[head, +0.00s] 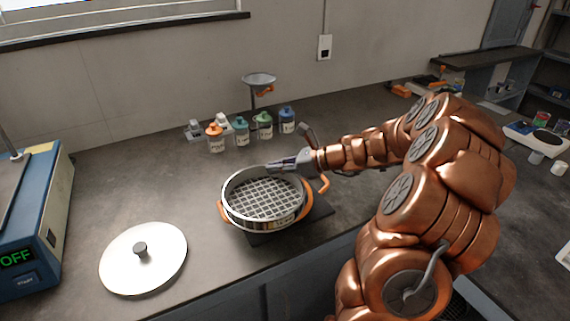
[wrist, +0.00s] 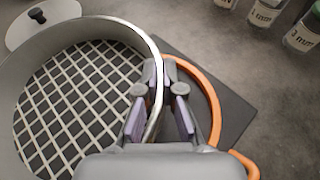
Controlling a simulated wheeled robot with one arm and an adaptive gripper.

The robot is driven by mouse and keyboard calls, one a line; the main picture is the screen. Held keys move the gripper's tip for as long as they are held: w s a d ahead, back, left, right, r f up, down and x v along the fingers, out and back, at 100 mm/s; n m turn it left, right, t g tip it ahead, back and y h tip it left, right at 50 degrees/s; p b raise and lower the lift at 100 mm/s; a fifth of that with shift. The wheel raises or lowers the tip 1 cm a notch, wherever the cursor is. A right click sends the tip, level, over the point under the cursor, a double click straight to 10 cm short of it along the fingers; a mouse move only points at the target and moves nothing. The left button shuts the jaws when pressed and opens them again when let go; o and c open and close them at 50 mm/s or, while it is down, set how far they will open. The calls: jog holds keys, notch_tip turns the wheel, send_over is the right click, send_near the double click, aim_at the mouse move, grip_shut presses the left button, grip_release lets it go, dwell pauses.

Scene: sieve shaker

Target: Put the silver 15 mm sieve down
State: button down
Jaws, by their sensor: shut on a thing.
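The silver sieve (head: 264,199) is a round metal ring with a coarse square mesh, near the middle of the bench in the head view. My gripper (head: 290,163) is shut on its rim at the far right side. In the wrist view the sieve (wrist: 75,100) fills the left, and the fingers of my gripper (wrist: 160,110) pinch its wall. An orange ring with handles (head: 322,185) shows around and below the sieve, above a dark square pad (head: 318,212); it also shows in the wrist view (wrist: 214,100). I cannot tell whether the sieve touches what is beneath it.
A white round lid (head: 160,262) with a dark knob lies at the front left. A blue machine (head: 40,225) reading OFF stands at the left edge. Several labelled jars (head: 241,133) and a funnel stand (head: 259,80) are behind the sieve. Bench between lid and jars is clear.

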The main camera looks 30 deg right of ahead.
jog(key=w+d, duration=0.1)
jog(key=d, duration=0.1)
jog(key=w+d, duration=0.2)
jog(key=w+d+f, duration=0.1)
jog(key=w+d, duration=0.1)
jog(key=shift+p, duration=0.35)
jog(key=shift+s+f, duration=0.1)
jog(key=shift+f, duration=1.55)
jog(key=c, duration=1.3)
grip_release()
jog(key=shift+f, duration=0.1)
